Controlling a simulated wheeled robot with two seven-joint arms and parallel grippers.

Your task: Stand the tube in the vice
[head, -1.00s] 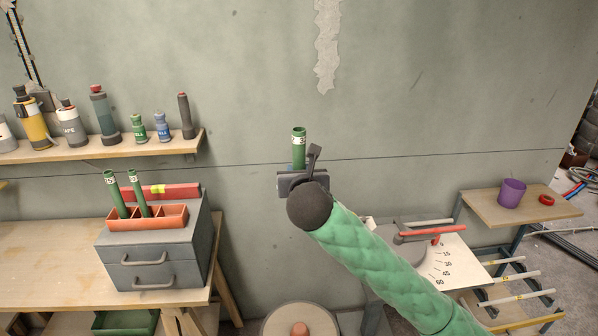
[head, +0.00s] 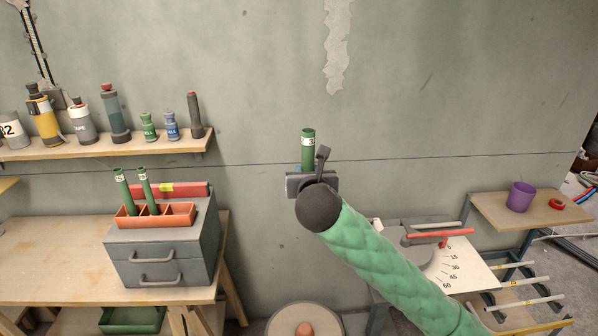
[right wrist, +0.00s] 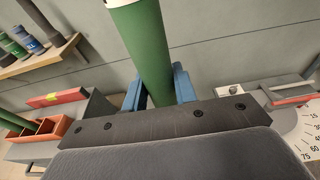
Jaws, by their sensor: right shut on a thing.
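My right gripper (head: 308,168) is shut on a green tube (head: 308,145) with a white numbered band near its top. It holds the tube upright in front of the wall, clear of any surface I can see. In the right wrist view the tube (right wrist: 147,50) rises between the blue fingers (right wrist: 158,88) of the gripper. The tube's lower end is hidden behind the gripper. I cannot make out a vice in either view. My left gripper is not in view.
An orange rack (head: 180,216) with two green tubes stands on a grey drawer box (head: 163,255) at left. A shelf (head: 110,148) of bottles is above. At right are an angle-marked board (head: 462,262) and a small bench (head: 535,212) with a purple cup (head: 520,197).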

